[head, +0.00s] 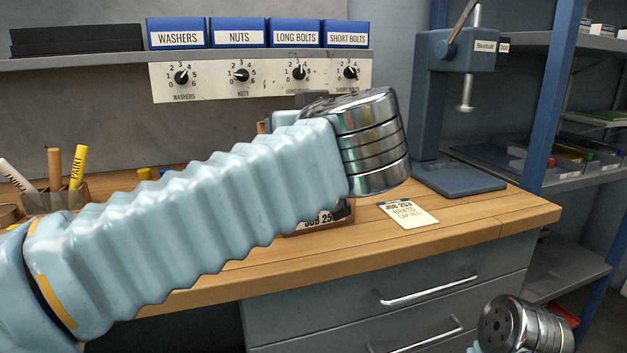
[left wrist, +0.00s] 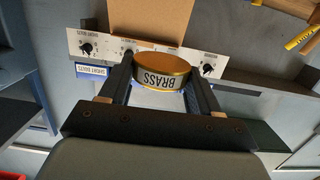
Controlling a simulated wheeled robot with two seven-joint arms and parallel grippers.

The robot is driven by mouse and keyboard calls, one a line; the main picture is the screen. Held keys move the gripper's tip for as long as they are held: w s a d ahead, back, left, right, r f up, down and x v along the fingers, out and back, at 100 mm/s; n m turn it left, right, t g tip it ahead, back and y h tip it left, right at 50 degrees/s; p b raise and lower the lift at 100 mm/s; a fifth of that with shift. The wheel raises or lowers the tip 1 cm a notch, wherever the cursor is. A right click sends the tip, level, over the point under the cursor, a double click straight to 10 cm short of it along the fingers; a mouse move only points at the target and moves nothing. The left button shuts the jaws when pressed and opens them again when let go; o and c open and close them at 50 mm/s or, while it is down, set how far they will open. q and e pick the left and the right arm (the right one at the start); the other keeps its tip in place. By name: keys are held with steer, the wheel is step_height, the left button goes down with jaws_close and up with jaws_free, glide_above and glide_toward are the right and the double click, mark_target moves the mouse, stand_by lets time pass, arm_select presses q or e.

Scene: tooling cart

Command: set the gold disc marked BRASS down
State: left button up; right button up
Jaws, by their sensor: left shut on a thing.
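The gold disc marked BRASS (left wrist: 160,72) shows in the left wrist view, its lettering upside down. My left gripper (left wrist: 158,80) is shut on it, with one dark finger at each side. In the head view my left arm crosses the bench and hides both the disc and the fingers. My right gripper is not in view; only the shiny wrist of my right arm shows at the lower right.
The wooden bench (head: 470,225) carries a job card (head: 408,214), a blue press (head: 455,110) and a pen holder (head: 75,190). A tray labelled JOB (head: 318,224) is mostly hidden behind my left arm. Blue labelled bins (head: 239,33) line the shelf above the dial panel (head: 215,80).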

arm_select(q)
steer(key=w+f, duration=0.1)
steer(key=f, duration=0.2)
steer(key=w+d+f+b, duration=0.1)
steer(key=w+f, duration=0.1)
steer(key=w+d+f+b, duration=0.1)
steer(key=f, duration=0.2)
steer(key=shift+w+d+f, duration=0.1)
steer(key=shift+w+f, duration=0.15)
steer(key=shift+f, duration=0.2)
steer(key=shift+f, duration=0.25)
steer(key=shift+s+f, duration=0.1)
steer(key=shift+f, duration=0.35)
steer(key=o, duration=1.5)
steer(key=shift+f, duration=0.25)
steer(key=shift+c, duration=0.2)
steer(key=shift+r, duration=0.25)
steer(key=r+v, duration=0.1)
steer(key=v, duration=1.1)
